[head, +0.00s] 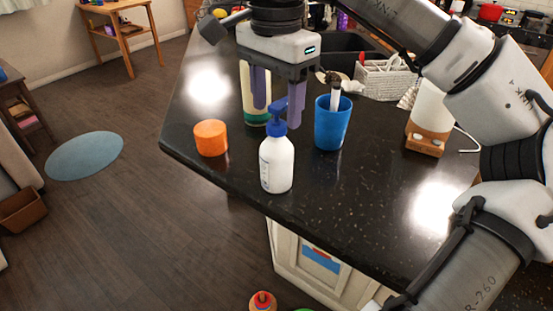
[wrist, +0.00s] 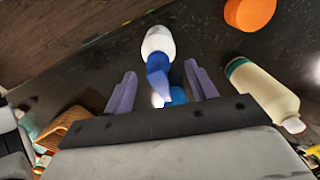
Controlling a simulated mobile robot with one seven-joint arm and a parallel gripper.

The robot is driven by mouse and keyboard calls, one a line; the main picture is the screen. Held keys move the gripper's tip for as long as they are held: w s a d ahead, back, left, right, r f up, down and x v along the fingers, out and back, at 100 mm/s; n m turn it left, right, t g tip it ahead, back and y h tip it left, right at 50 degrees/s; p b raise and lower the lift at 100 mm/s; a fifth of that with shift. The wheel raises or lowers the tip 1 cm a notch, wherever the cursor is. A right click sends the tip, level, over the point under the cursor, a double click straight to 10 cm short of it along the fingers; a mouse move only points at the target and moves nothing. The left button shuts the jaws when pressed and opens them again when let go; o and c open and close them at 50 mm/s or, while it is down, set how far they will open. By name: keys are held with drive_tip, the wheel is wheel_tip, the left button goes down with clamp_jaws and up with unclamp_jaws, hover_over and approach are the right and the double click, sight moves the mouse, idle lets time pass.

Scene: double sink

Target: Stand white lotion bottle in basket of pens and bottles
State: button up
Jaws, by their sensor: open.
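The white lotion bottle (head: 277,163) with a blue pump stands upright near the counter's front edge. In the wrist view it (wrist: 158,42) shows ahead, with its blue pump between the fingers' lines. My gripper (head: 277,95) is open and empty, its purple fingers pointing down just above and behind the pump. The fingers also show in the wrist view (wrist: 161,88). A white woven basket (head: 386,84) holding several items stands at the back right, by the sink; its contents are too small to tell clearly.
An orange cylinder (head: 210,138) stands left of the bottle. A blue cup (head: 332,128) with a brush-like item stands to the right. A pale bottle with a green base (head: 254,98) is behind my gripper. A wooden-based roll holder (head: 428,130) stands farther right.

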sight(277, 155)
drive_tip(key=shift+s+f+p, duration=0.15)
drive_tip(key=shift+f+p, duration=0.25)
drive_tip(key=shift+f, duration=1.75)
drive_tip(key=shift+c, duration=0.5)
clamp_jaws()
